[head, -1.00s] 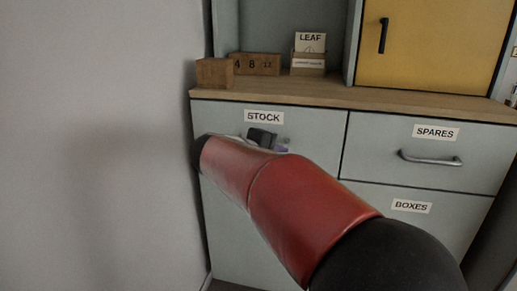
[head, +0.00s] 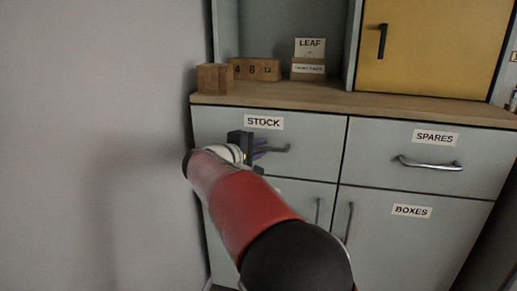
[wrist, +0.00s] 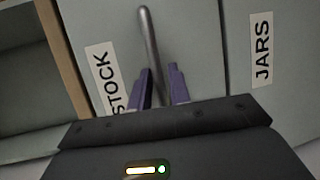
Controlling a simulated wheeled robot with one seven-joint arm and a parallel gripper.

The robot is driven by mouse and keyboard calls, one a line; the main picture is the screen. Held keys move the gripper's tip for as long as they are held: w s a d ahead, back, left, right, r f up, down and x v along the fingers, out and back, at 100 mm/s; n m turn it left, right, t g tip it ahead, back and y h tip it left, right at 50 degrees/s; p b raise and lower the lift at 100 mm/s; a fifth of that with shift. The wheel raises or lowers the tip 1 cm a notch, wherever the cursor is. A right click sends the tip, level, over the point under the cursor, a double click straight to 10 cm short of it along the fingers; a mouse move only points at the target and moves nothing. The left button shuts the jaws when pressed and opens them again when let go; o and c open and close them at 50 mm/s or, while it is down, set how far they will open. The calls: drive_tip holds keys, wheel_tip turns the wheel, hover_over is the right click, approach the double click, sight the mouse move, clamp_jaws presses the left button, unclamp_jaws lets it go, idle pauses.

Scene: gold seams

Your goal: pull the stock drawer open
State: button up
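The stock drawer (head: 310,160) is the upper left drawer of the grey cabinet, with a label reading STOCK (head: 263,122). It looks shut, flush with its neighbours. Its grey bar handle (head: 280,150) shows partly past my gripper (head: 260,148) in the head view. In the wrist view the handle (wrist: 149,45) runs down toward the gap between the two purple fingers of my gripper (wrist: 160,85). The fingers are apart, with the handle's near end between or just beyond them; I cannot tell its depth. My arm hides the drawer's lower left part.
The spares drawer (head: 470,170) is to the right, with the boxes door (head: 420,235) below it. A wooden block (head: 214,79) and a 4 8 12 block (head: 257,69) stand on the countertop. A bare wall (head: 95,150) is close on the left.

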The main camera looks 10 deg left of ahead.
clamp_jaws()
drive_tip(key=s+b, duration=0.9)
drive_tip(key=s, duration=1.5)
unclamp_jaws()
